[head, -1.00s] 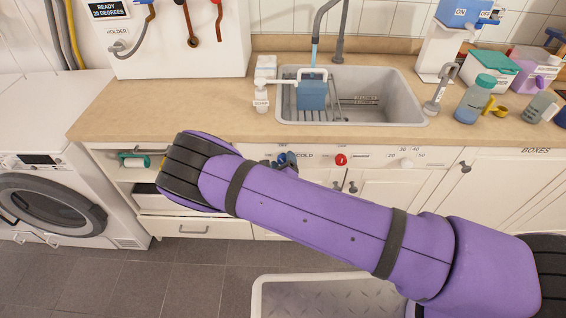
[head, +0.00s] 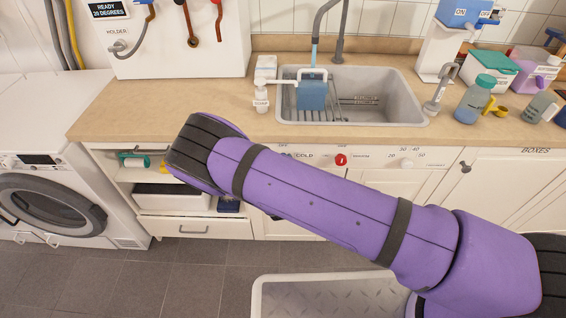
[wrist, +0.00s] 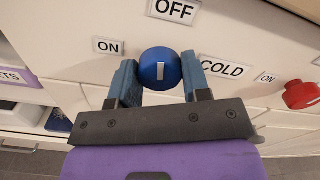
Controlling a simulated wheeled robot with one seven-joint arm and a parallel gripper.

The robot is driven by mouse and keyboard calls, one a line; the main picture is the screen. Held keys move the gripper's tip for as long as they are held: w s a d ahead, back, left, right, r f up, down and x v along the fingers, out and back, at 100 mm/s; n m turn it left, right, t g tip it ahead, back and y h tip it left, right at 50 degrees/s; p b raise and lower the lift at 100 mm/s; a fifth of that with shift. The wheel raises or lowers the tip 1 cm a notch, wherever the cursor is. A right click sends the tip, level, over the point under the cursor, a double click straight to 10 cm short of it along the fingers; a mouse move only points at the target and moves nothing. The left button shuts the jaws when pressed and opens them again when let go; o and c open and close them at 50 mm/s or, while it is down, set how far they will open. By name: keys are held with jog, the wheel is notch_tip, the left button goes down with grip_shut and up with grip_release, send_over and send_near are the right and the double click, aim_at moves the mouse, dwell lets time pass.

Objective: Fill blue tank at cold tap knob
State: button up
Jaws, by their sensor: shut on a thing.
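The blue tank (head: 312,94) stands upright in the sink (head: 402,106), below the tap spout (head: 324,20). A pale blue strip (head: 315,52) runs down from the spout toward the tank; I cannot tell if it is water. The blue cold knob (wrist: 160,68) is on the cabinet front, between the ON label (wrist: 108,46) and the COLD label (wrist: 222,69), below the OFF label (wrist: 174,9). Its white mark is about upright, toward OFF. My gripper (wrist: 160,79) is shut on this knob, one finger on each side.
A red knob (head: 341,159) sits to the right of the cold knob. A white dispenser (head: 263,85) stands left of the sink. Bottles and boxes crowd the counter's right end. A washing machine (head: 50,190) stands at left, and an open shelf is beside it.

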jog(key=shift+m, duration=1.1)
jog(key=o, duration=0.9)
jog(key=shift+s, duration=0.1)
jog(key=s, duration=1)
jog(key=shift+s+a, duration=0.2)
jog(key=shift+s, duration=0.15)
